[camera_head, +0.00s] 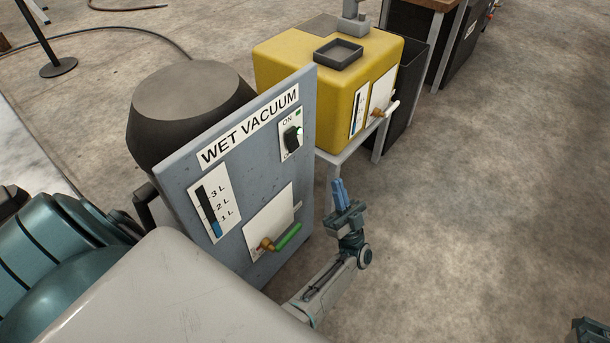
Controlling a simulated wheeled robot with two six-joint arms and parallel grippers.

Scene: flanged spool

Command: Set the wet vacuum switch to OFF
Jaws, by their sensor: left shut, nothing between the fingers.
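The wet vacuum panel (180,178) is a grey-blue upright board with a "WET VACUUM" label. Its black switch (291,137) sits on a white plate at the upper right, between an ON mark above and a partly hidden lower mark. A small green patch shows beside ON. The switch seems to lean toward ON, but it is small. My left gripper (339,190) is shut and empty, its blue fingers pointing up. In the picture it is right of the panel and lower than the switch, apart from it. Of my right arm only a dark piece shows at the bottom right corner.
A level gauge (213,203) and a valve with a green handle (287,237) are on the panel. A dark drum (180,130) stands behind it. A yellow tank (285,68) on a stand is behind right. The floor at right is clear.

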